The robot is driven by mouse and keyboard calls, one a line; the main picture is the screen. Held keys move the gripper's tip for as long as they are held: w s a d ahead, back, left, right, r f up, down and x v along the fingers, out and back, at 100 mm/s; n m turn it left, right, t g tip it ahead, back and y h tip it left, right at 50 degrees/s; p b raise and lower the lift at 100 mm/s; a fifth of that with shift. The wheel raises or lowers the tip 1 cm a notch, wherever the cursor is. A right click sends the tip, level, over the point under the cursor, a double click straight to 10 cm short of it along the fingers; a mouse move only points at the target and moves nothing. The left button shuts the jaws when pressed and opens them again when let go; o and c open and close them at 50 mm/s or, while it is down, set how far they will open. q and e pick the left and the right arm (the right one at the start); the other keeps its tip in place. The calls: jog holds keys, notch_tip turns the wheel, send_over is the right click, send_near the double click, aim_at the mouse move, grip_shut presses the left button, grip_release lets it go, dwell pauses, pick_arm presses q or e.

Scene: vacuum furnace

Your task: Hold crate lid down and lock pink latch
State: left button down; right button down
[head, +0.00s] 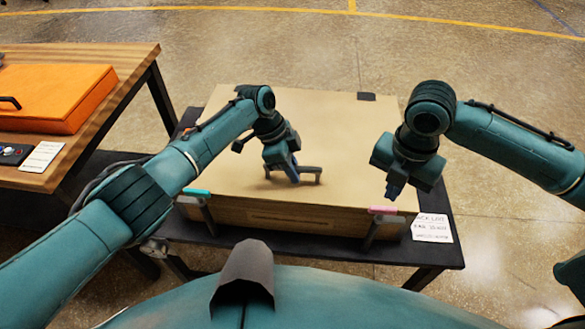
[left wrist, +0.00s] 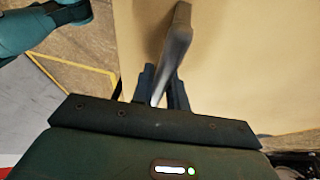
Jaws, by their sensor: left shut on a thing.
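The wooden crate (head: 275,218) stands on a dark low table, and its tan lid (head: 320,115) lies flat on top. A dark handle (head: 310,172) stands up on the lid. My left gripper (head: 294,178) is shut on this handle. In the left wrist view, the fingers (left wrist: 162,90) are on either side of the grey handle (left wrist: 179,40). The pink latch (head: 382,210) is on the crate's front edge at the right. My right gripper (head: 393,193) points down just above and behind it, seemingly apart from it; its finger gap cannot be made out.
A teal latch (head: 196,192) is at the crate's front left. A paper label (head: 431,228) is to the right of the pink latch. A wooden bench (head: 120,60) with an orange case (head: 55,92) stands at the left. The floor beyond the crate is clear.

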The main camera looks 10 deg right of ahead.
aim_at(384, 209)
jog(key=shift+f, duration=0.15)
jog(key=c, duration=1.8)
grip_release()
jog(key=o, duration=0.3)
jog(key=shift+m, duration=0.6)
jog(key=o, duration=0.5)
jog(key=m, duration=0.2)
jog(key=r+m, duration=0.1)
jog(key=m, duration=0.2)
jog(key=shift+r+m, duration=0.25)
jog(key=shift+m, duration=0.05)
jog(key=o, duration=0.4)
jog(key=m, duration=0.3)
jog(key=r+m, duration=0.1)
jog(key=m, duration=0.2)
jog(key=shift+w+a+r+m, duration=0.1)
jog(key=shift+r+m, duration=0.1)
jog(key=shift+m, duration=0.1)
jog(key=shift+o, duration=0.4)
jog(key=m, duration=0.2)
jog(key=r+m, duration=0.1)
jog(key=m, duration=0.1)
notch_tip(384, 209, down, 10)
jog(key=m, duration=1.2)
jog(key=shift+r+m, duration=0.25)
jog(key=shift+m, duration=0.05)
